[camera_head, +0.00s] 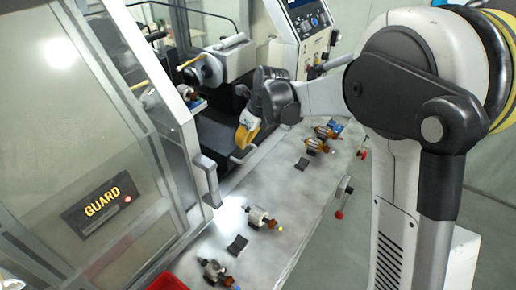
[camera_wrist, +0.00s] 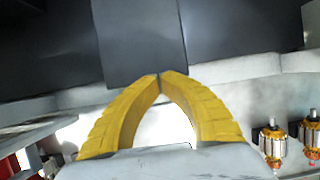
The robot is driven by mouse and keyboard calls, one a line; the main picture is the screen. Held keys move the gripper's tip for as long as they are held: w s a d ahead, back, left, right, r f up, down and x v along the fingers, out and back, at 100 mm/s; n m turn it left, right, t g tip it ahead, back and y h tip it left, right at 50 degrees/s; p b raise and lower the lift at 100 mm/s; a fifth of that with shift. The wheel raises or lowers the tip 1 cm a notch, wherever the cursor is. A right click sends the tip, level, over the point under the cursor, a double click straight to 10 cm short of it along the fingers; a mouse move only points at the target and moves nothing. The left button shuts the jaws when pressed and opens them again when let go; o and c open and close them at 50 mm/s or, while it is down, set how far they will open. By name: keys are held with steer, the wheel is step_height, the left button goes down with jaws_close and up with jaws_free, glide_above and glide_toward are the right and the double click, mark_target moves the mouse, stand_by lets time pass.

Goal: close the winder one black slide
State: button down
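My gripper (camera_head: 243,140) is low at the front opening of the winding machine, just above the silver bench. In the wrist view its two yellow fingers (camera_wrist: 160,76) meet at the tips, with nothing visible between them. A flat dark panel (camera_wrist: 140,40), which looks like the black slide, lies right beyond the fingertips; I cannot tell whether they touch it. In the head view a dark piece (camera_head: 241,155) shows just below the fingers at the machine's front edge. My gripper and arm hide part of the machine's opening.
Several wound armatures lie along the silver bench (camera_head: 290,205), one at its middle (camera_head: 261,217). A clear guard door (camera_head: 75,130) marked GUARD stands at left, its grey handle (camera_head: 207,180) near the bench. A control panel (camera_head: 308,22) stands behind.

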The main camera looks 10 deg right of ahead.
mark_target(233, 139)
steer(key=shift+w+a, duration=1.5)
steer(key=shift+a, duration=0.05)
steer(key=shift+d, duration=0.1)
